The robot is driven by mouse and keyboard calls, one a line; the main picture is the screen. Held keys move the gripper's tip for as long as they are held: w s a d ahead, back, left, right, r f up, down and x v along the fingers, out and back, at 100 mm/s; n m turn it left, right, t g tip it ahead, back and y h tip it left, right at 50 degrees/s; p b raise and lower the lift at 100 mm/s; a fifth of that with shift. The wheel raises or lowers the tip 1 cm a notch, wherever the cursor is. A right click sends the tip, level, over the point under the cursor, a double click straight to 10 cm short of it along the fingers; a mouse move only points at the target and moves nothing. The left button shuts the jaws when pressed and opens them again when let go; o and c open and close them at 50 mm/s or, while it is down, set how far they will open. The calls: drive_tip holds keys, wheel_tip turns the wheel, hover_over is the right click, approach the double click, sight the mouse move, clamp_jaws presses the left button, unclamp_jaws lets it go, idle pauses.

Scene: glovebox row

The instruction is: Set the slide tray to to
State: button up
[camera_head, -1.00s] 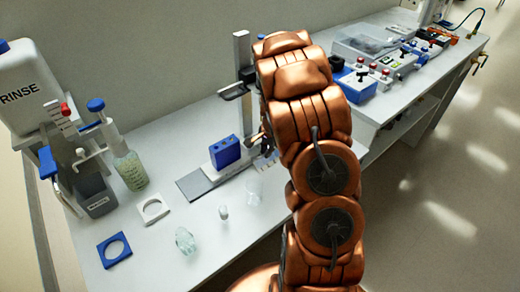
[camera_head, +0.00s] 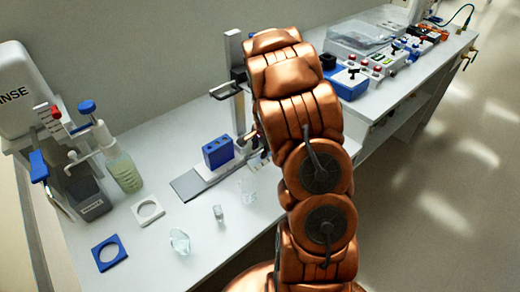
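A flat grey tray-like plate (camera_head: 188,185) lies on the bench left of my arm. A white strip (camera_head: 212,171) runs from it toward the arm, and a blue block with holes in its top (camera_head: 217,151) stands on that strip. I cannot tell for sure which part is the slide tray. The right end of this assembly is hidden behind my copper-coloured arm. My arm rises through the middle of the picture.
A dark-clamped upright post (camera_head: 237,85) stands behind the block. Clear glassware (camera_head: 180,241), a small vial (camera_head: 218,214), a white ring plate (camera_head: 148,211) and a blue ring plate (camera_head: 109,252) lie in front. A squeeze bottle (camera_head: 124,172) stands left. Boxes with knobs (camera_head: 348,83) fill the right bench.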

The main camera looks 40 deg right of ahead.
wheel_tip(320, 180, up, 12)
drive_tip(key=s, duration=0.2)
drive_tip(key=shift+f, duration=0.25)
drive_tip(key=shift+s, duration=0.1)
idle(0.4)
drive_tip(key=s+a+r+n+g, duration=0.1)
drive_tip(key=s+a+r+n, duration=0.3)
drive_tip(key=s+a, duration=0.4)
drive_tip(key=s+a+r+n+g, duration=0.1)
drive_tip(key=s+a+r+n, duration=0.45)
drive_tip(key=a, duration=0.45)
drive_tip(key=s+a+n+g, duration=0.1)
drive_tip(key=s+a+n, duration=0.2)
drive_tip(key=s, duration=0.5)
drive_tip(key=s+a+n+g, duration=0.1)
drive_tip(key=s+a+n, duration=0.3)
drive_tip(key=s, duration=0.5)
drive_tip(key=shift+s+r+n, duration=0.25)
drive_tip(key=shift+n, duration=0.1)
